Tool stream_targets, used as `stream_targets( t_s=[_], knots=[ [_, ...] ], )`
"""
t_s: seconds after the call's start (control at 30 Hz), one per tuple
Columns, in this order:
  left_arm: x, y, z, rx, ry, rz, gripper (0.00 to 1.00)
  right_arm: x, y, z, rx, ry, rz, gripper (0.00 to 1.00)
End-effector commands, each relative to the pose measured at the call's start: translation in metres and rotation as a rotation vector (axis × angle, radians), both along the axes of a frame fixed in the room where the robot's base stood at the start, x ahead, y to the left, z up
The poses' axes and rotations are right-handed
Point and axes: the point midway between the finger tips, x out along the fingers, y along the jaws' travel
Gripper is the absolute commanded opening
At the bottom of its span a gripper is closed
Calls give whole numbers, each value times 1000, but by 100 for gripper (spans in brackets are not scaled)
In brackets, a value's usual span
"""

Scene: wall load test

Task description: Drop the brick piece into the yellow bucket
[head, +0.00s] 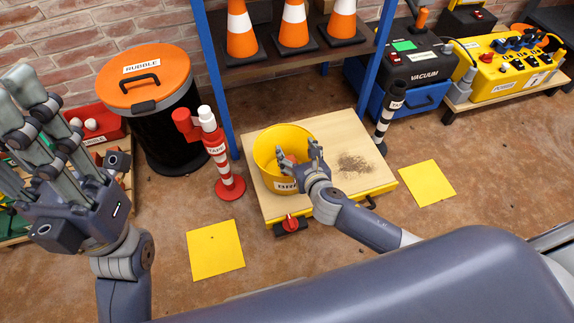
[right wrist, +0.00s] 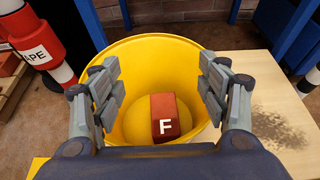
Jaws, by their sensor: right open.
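The yellow bucket (head: 265,150) stands upright on a wooden-topped platform (head: 330,135) in the head view. My right gripper (head: 300,152) is over the bucket's mouth, at its right side. In the right wrist view its fingers (right wrist: 160,86) are spread wide on either side of the bucket (right wrist: 165,52), with nothing between them. The red brick piece (right wrist: 165,112), marked with a white F, lies inside on the bucket's floor, below and apart from the fingers. My left gripper (head: 28,125) is raised at the left edge, fingers spread and empty.
A red-and-white tape post (head: 217,150) and a black rubble bin (head: 165,130) with orange lid stand left of the platform. Shelf with cones (head: 293,25) behind. A dark dust patch (head: 355,165) lies right of the bucket. Yellow floor squares (head: 215,250) flank the platform.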

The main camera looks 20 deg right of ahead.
Motion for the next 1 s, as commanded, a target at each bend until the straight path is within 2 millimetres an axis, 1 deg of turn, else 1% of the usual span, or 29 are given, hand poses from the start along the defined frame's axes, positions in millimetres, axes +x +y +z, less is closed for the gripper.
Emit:
stream_targets(
  t_s=[0.03,0.2,0.4,0.6,1.0],
  knots=[
    [0,0,0,0,0,0,33,-10,0,3,0,1,2,69],
    [0,0,0,0,0,0,33,-38,-1,15,1,2,2,69],
    [0,0,0,0,0,0,33,-61,-1,25,1,0,2,69],
    [0,0,0,0,0,0,33,-69,-2,29,1,0,1,69],
    [0,0,0,0,-1,0,33,-69,-2,30,0,-1,1,69]
  ],
)
